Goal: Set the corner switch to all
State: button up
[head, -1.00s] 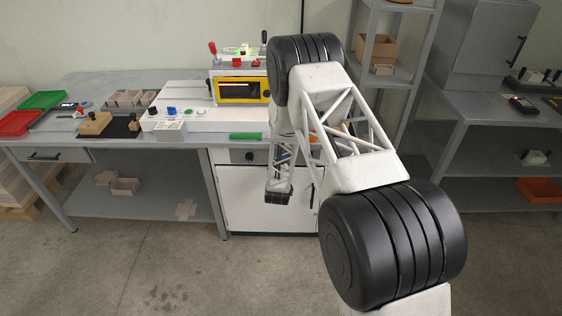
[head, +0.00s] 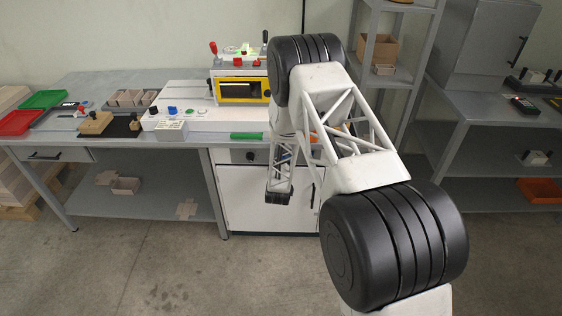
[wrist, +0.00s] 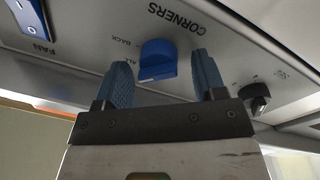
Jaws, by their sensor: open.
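In the wrist view a blue knob (wrist: 158,60) sits on a grey panel under the upside-down label CORNERS. The words ALL and BACK are printed to its left, with ALL lower and BACK higher. I cannot tell for sure which mark the knob points at. My gripper (wrist: 162,72) is open, with one blue ridged finger on each side of the knob. A gap shows between each finger and the knob. In the head view my arm hides the gripper and the corner switch.
A blue rocker switch (wrist: 31,18) marked FAN is at the upper left of the wrist view. A black knob (wrist: 256,99) is close to the right finger. In the head view the white box former (head: 240,85) stands on the grey bench (head: 90,85).

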jog(key=s, duration=0.7)
jog(key=shift+s+a+f, duration=0.2)
jog(key=shift+s+a, duration=0.05)
jog(key=shift+s, duration=0.15)
dwell(0.3)
jog(key=d+r+m+g+y, duration=0.15)
jog(key=d+r+g, duration=0.25)
jog(key=r, duration=1.3)
jog(key=s+d+r+m+g, duration=0.1)
jog(key=s+d+r+g, duration=0.15)
jog(key=s+r, duration=0.35)
jog(key=s+d+r+g, duration=0.1)
jog(key=s+d+r, duration=0.2)
jog(key=r, duration=0.4)
jog(key=s+d+r+m+g, duration=0.1)
jog(key=s+d+r, duration=0.3)
jog(key=s, duration=1)
jog(key=s+d+r+m+g, duration=0.1)
jog(key=s+d+r+g, duration=0.2)
jog(key=s, duration=1.1)
jog(key=s+d+r+m+g, duration=0.2)
jog(key=s+d+r+g, duration=0.2)
jog(key=s, duration=1.1)
notch_tip(320, 180, up, 4)
jog(key=shift+d+f+h, duration=0.2)
jog(key=shift+d+h, duration=0.15)
jog(key=shift+g, duration=0.25)
